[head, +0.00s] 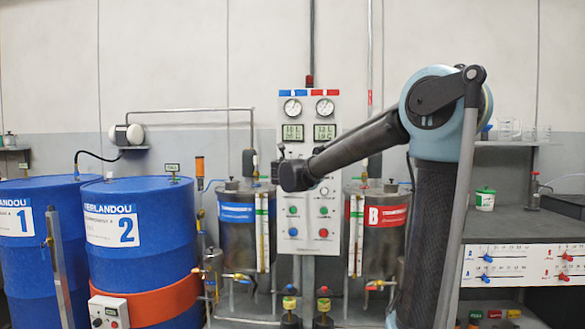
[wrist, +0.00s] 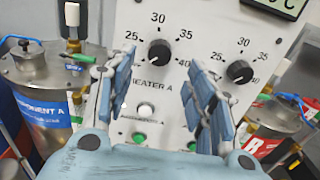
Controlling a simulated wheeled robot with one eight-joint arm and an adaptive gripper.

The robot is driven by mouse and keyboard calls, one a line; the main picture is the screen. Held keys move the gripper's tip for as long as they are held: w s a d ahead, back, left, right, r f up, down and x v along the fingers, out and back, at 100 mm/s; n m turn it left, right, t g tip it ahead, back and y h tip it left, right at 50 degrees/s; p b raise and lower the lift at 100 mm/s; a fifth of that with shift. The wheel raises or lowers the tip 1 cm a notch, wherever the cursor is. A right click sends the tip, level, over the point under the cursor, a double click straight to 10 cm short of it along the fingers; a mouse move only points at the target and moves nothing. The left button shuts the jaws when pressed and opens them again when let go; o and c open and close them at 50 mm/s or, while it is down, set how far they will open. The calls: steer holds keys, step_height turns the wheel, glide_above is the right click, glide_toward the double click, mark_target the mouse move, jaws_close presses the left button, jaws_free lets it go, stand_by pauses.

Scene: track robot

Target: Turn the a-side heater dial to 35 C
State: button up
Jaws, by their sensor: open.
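In the wrist view, the a-side heater dial (wrist: 160,52) is a round black knob on the white panel, above the label "HEATER A". Numbers 25, 30, 35 and 40 run around it. I cannot read its pointer setting for sure. My gripper (wrist: 157,68) is open, with its blue-grey fingers either side of the label, below and in front of the dial. Nothing is between the fingers, and I see no contact with the dial. In the head view, the wrist end of my arm is in front of the panel (head: 311,250) and hides the dial.
A second black dial (wrist: 240,72) is to the right, close to the right finger. A lit green button (wrist: 139,138) is below the label. Tank A (head: 237,248) and tank B (head: 385,245) flank the panel. Blue drums (head: 140,255) stand left, a bench (head: 520,235) right.

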steer(key=w, duration=0.7)
steer(key=shift+d, duration=0.15)
steer(key=c, duration=1.1)
